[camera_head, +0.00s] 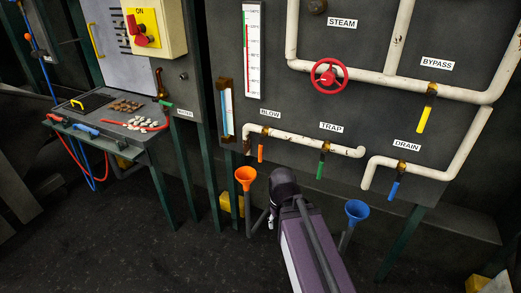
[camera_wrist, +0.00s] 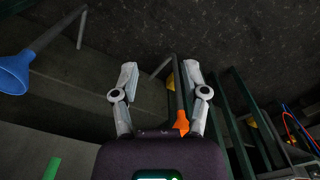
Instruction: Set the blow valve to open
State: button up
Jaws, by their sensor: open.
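The blow valve (camera_head: 261,146) has an orange lever that hangs down from its pipe, under the BLOW label (camera_head: 270,115), in the head view. The lever points across the pipe run. My gripper (camera_wrist: 160,80) is open, with its two pale fingers apart in the wrist view and nothing seen held. In the head view my arm's end is below and slightly right of the blow lever, and the fingers are mostly hidden. An orange piece (camera_wrist: 181,124) shows between the finger bases in the wrist view. I cannot tell whether it is the lever or the orange funnel.
An orange funnel (camera_head: 245,178) stands below the blow valve, and a blue funnel (camera_head: 356,211) stands to the right. The green trap lever (camera_head: 321,163), blue drain lever (camera_head: 394,190), yellow bypass lever (camera_head: 424,119) and red steam wheel (camera_head: 329,75) are nearby. A cluttered bench (camera_head: 150,150) is at left.

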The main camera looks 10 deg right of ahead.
jog(key=shift+w, duration=0.1)
jog(key=m+t+h+b, duration=0.9)
jog(key=t+h+b, duration=0.2)
jog(key=t+h, duration=0.15)
send_near(261, 150)
jog(key=s+a, duration=0.2)
jog(key=a, duration=0.1)
jog(key=shift+w+a+f+h, duration=0.1)
jog(key=shift+w+f+h, duration=0.05)
jog(key=shift+f+h, duration=0.2)
jog(key=shift+w, duration=0.1)
jog(key=shift+x, duration=6.85)
